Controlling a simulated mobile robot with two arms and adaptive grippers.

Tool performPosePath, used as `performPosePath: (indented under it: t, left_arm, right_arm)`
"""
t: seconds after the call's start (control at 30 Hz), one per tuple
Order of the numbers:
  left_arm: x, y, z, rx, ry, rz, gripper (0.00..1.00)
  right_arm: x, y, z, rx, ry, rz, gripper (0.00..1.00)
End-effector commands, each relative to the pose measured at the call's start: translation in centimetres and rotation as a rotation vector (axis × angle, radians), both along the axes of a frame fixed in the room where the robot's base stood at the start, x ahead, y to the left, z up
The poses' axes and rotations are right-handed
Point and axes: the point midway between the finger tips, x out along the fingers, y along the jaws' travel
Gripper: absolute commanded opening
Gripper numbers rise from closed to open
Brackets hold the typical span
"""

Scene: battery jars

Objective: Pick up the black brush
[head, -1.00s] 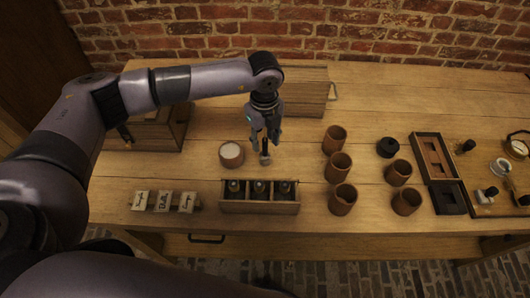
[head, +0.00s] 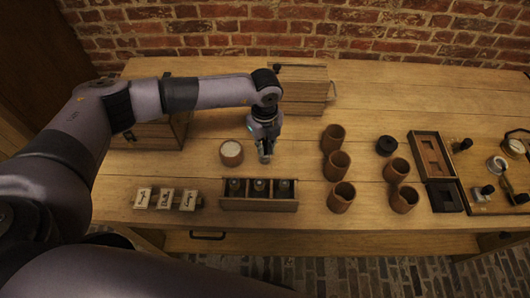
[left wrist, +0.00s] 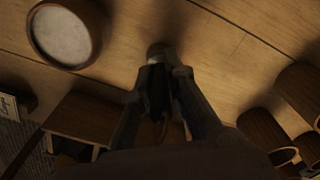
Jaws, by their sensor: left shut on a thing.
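My left gripper (head: 264,150) points down over the table, just right of the small round pot. Its fingers are shut on the black brush (left wrist: 158,78), a dark narrow thing with a paler grey end. The brush's lower end (head: 265,159) shows just below the fingertips in the head view. The fingers hide most of the brush. I cannot tell whether it still touches the table. My right gripper is not in view.
The round pot (head: 231,153) with pale contents stands close left. A wooden rack (head: 260,205) with three bottles is in front. Several brown cups (head: 342,196) stand right. A wooden box (head: 302,90) is behind. Three labelled blocks (head: 166,198) stand front left.

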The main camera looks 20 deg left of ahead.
Motion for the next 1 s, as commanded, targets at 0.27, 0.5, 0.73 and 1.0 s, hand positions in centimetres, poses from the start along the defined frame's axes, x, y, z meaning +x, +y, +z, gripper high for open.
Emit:
performPosePath:
  t: [0.27, 0.5, 0.73, 1.0]
  left_arm:
    - [0.0, 0.0, 0.0, -0.001, -0.001, 0.0, 0.0]
    - [0.0, 0.0, 0.1, -0.001, -0.001, 0.0, 0.0]
    - [0.1, 0.0, 1.1, -0.001, -0.002, 0.0, 0.0]
    - [0.1, 0.0, 6.1, -0.001, -0.007, -0.001, 0.0]
  right_arm:
    - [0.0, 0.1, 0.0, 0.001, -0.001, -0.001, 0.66]
    - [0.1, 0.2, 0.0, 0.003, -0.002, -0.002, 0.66]
    - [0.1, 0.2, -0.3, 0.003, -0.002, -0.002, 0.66]
    - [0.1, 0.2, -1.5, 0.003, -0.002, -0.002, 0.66]
